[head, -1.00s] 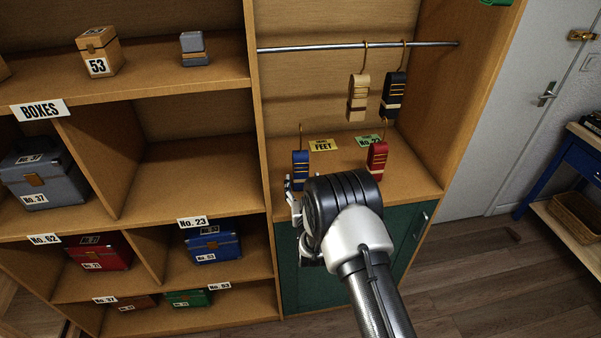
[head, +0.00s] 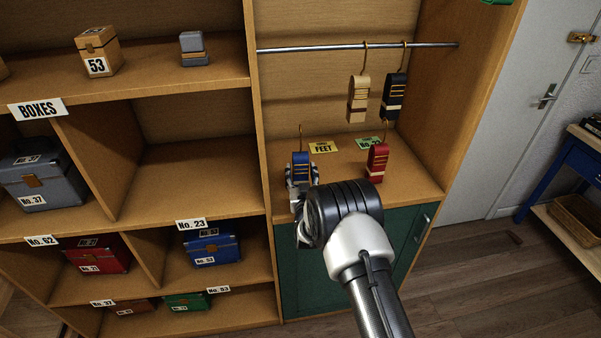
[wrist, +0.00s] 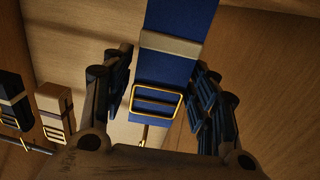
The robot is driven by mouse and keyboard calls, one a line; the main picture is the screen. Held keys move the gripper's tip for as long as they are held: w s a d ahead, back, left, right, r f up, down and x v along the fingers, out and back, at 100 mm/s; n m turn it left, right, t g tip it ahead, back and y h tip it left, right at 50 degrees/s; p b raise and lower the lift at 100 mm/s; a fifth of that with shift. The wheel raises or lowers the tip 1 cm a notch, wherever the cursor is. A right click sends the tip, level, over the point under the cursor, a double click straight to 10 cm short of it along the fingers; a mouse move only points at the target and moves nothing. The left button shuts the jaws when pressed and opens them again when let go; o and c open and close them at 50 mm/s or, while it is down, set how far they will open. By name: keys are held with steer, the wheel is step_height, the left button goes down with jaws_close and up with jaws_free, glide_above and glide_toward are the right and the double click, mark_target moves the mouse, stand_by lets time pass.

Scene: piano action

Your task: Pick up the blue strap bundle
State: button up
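The blue strap bundle (head: 300,158) stands upright on the cabinet top at the left, with a hook rising from it. In the wrist view the blue strap bundle (wrist: 176,72) shows a pale band and a gold buckle. My gripper (head: 301,179) is at the bundle's lower part in the head view. In the wrist view my gripper (wrist: 163,68) is open, with one dark finger on each side of the bundle. A gap shows on the left side; the right finger is very close, and I cannot tell whether it touches.
A red strap bundle (head: 377,162) stands at the right on the same top. Tan (head: 358,98) and black (head: 395,96) bundles hang from the rail (head: 300,48). A yellow label (head: 323,147) and a green label (head: 368,142) lie behind. Bare surface separates the blue and red bundles.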

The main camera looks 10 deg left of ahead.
steer(key=c, duration=0.9)
steer(key=shift+r, duration=0.1)
